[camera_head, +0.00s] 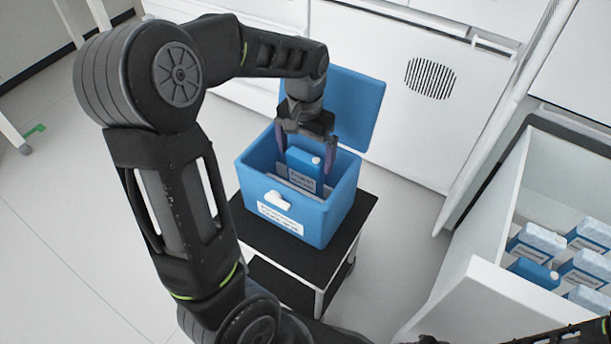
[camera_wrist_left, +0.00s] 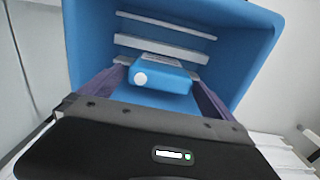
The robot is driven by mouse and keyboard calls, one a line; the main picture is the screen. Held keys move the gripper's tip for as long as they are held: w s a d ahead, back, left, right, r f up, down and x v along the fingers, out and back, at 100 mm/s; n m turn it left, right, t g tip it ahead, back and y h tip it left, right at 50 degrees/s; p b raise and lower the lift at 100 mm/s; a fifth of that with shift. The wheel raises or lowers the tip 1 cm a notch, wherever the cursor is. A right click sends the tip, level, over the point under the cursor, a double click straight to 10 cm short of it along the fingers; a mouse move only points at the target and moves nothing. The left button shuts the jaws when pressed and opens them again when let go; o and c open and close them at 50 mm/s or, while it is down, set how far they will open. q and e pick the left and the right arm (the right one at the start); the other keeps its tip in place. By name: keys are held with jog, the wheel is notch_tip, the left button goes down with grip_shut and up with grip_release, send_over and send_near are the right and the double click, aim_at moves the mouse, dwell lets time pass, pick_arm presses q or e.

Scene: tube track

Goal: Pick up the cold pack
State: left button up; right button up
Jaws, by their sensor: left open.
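A blue cold pack (camera_head: 304,168) with a white cap and a label stands in the open blue cooler box (camera_head: 308,217). My left gripper (camera_head: 306,152) reaches down into the box from above. It is open, with one finger on each side of the cold pack. In the left wrist view the cold pack (camera_wrist_left: 155,82) shows between the two dark fingers, its white cap toward the left. I cannot tell whether the fingers touch it. My right gripper does not show.
The cooler stands on a small black-topped stand (camera_head: 356,212), its blue lid (camera_head: 360,110) raised behind. White ribs or panels line the inside of the box. An open white drawer (camera_head: 485,290) at right holds several blue and white packs. White cabinets (camera_head: 395,135) stand behind.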

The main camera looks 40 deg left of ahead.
aim_at(305, 166)
pick_arm(q)
notch_tip(305, 166, down, 5)
jog(key=shift+f+b, duration=0.1)
jog(key=shift+b, duration=0.75)
jog(key=c, duration=1.4)
